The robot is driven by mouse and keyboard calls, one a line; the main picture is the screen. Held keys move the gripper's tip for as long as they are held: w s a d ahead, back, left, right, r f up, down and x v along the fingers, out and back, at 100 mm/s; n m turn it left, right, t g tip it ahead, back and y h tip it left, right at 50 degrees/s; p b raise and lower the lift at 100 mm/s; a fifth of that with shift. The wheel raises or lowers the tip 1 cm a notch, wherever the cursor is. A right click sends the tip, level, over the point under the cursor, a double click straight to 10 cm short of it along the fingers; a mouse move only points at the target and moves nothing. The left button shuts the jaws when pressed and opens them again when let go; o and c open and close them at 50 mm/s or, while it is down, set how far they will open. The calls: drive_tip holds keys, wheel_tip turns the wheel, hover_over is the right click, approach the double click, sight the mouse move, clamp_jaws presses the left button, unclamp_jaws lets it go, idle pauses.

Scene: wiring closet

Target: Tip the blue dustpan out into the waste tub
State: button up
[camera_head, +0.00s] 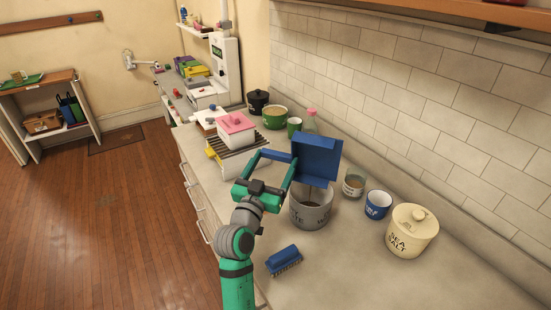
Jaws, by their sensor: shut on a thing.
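The blue dustpan (316,160) is steeply tilted above the grey waste tub (312,216), with its lower edge over the tub's opening. The tub stands on the counter, has dark lettering on its side, and shows dark brown matter inside. My green gripper (277,157) is to the left of the dustpan and shut on its blue handle part. Whether anything is left on the pan's face cannot be told.
A blue brush (284,259) lies in front of the tub. A glass jar (354,184), a blue mug (377,205) and a cream salt canister (411,231) stand to the right. A rack with a pink-lidded box (236,131) stands behind on the left. The front right counter is clear.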

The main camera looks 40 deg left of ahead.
drive_tip(key=shift+s+d+f+t+y, duration=0.15)
drive_tip(key=shift+s+f+t+y, duration=0.15)
drive_tip(key=shift+t, duration=0.45)
drive_tip(key=shift+s+d+f+t+y, duration=0.1)
drive_tip(key=shift+s+f+t+y, duration=0.2)
drive_tip(key=shift+t, duration=0.45)
drive_tip(key=shift+s+f+t, duration=0.15)
drive_tip(key=shift+f+t, duration=0.2)
drive_tip(key=shift+t, duration=0.15)
drive_tip(key=shift+s+d, duration=0.1)
drive_tip(key=shift+s, duration=0.15)
idle(0.8)
idle(0.5)
